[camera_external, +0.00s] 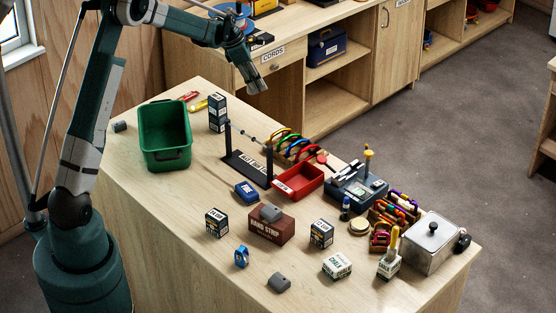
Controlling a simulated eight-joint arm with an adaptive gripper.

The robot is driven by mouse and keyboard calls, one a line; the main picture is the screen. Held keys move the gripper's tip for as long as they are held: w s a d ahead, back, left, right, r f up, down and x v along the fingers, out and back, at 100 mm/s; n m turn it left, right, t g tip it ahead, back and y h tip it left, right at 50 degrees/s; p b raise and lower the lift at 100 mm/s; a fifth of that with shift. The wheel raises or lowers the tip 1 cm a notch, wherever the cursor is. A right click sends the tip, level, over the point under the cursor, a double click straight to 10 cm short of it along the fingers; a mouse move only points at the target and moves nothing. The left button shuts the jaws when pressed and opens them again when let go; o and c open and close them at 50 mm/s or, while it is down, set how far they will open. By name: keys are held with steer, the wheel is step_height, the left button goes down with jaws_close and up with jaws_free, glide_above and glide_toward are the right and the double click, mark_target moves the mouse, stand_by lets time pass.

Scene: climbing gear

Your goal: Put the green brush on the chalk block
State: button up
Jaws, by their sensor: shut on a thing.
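The chalk block (337,267), a small white block with dark green lettering, lies near the front edge of the table. My gripper (257,86) is high at the back, in front of the drawer cabinet and well away from the chalk block. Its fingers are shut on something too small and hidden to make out. I cannot pick out a green brush for certain. A second white block (388,266) stands to the right of the chalk block, with a yellow-handled thing (394,240) upright at it.
A green bin (165,154) stands at the left of the table (205,280). A black stand (246,168), a red tray (298,189), a brown block (270,230) with a grey piece on top, small boxes and a metal box (433,243) crowd the middle and right.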

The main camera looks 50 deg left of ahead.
steer(key=s+d+r+m+g+h+b, duration=0.15)
steer(key=s+d, duration=0.25)
steer(key=d, duration=1.8)
steer(key=s+d+r+m, duration=0.1)
steer(key=s+d+m, duration=0.25)
steer(key=d, duration=1.85)
steer(key=s+d+r+m+g, duration=0.1)
steer(key=s+d+m, duration=0.1)
steer(key=s+d, duration=1.3)
steer(key=s+d+r+m+g+b, duration=0.1)
steer(key=s+d+m, duration=0.2)
steer(key=s+d, duration=1.2)
steer(key=d, duration=0.4)
steer(key=shift+s+d+g, duration=0.25)
steer(key=shift+s+g, duration=0.1)
steer(key=shift+s, duration=0.05)
glide_above(343, 265)
steer(key=shift+f, duration=3)
steer(key=shift+s, duration=0.1)
steer(key=shift+f, duration=2.05)
steer(key=shift+f+b, duration=0.15)
steer(key=shift+b, duration=0.25)
